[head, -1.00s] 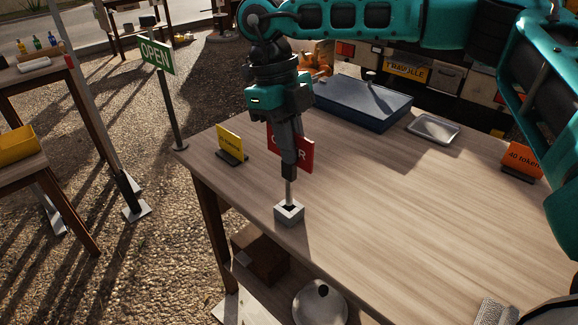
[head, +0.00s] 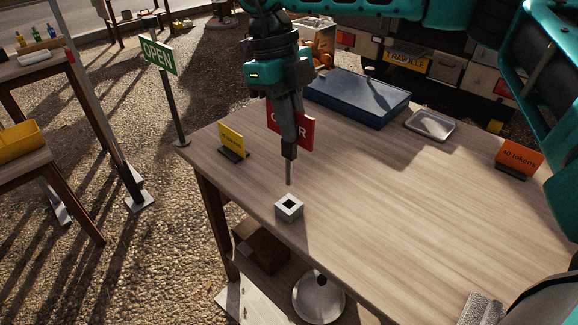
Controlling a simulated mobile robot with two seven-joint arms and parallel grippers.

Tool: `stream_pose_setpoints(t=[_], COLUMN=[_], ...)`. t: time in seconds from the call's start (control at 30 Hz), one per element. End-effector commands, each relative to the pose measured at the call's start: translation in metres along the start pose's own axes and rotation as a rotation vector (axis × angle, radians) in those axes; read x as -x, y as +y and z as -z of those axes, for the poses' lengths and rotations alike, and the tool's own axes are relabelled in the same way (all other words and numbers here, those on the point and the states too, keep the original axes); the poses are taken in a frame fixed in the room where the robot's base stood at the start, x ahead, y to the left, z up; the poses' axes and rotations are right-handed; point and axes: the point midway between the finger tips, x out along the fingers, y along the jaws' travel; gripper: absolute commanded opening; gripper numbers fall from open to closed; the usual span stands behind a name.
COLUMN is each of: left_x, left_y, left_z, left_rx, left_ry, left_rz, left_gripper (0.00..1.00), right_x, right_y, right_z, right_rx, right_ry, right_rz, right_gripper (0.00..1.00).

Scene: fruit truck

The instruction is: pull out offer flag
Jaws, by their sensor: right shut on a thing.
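The red offer flag (head: 304,133) is upright in my right gripper (head: 289,153), which is shut on its pole. The gripper and its fingers hide part of the flag's lettering. The pole's lower end (head: 289,176) hangs free above the table, apart from the small grey square holder (head: 289,208). The holder stands near the table's front left edge, and its dark square hole shows empty.
The wooden table (head: 400,210) is mostly clear in the middle. A yellow sign (head: 231,140) stands at its left, an orange token sign (head: 519,157) at its right. A blue case (head: 357,98) and a metal tray (head: 430,125) lie at the back. An OPEN sign (head: 159,57) stands beyond the left corner.

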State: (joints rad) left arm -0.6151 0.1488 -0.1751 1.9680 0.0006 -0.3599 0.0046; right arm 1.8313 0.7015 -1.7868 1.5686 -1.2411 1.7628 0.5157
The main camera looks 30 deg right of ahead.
Motion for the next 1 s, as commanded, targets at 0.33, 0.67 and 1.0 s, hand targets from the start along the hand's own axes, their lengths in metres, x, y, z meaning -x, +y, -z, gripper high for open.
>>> stream_pose_setpoints(t=[0.33,0.67,1.0], left_x=[0.009,0.016,0.017], left_y=[-0.006,-0.006,-0.004], left_z=[0.0,0.011,0.013], left_rx=[0.004,0.004,0.003], left_ry=[-0.015,-0.012,-0.011], left_rz=[0.016,0.016,0.014], left_gripper=[1.0,1.0,1.0], right_x=[0.019,0.035,0.038], right_y=[0.0,0.0,0.0], right_z=[0.005,0.01,0.011], right_rx=[-0.001,-0.001,-0.001], right_ry=[-0.001,0.0,0.0], right_rz=[-0.001,0.0,0.0], right_gripper=[0.0,0.0,0.0])
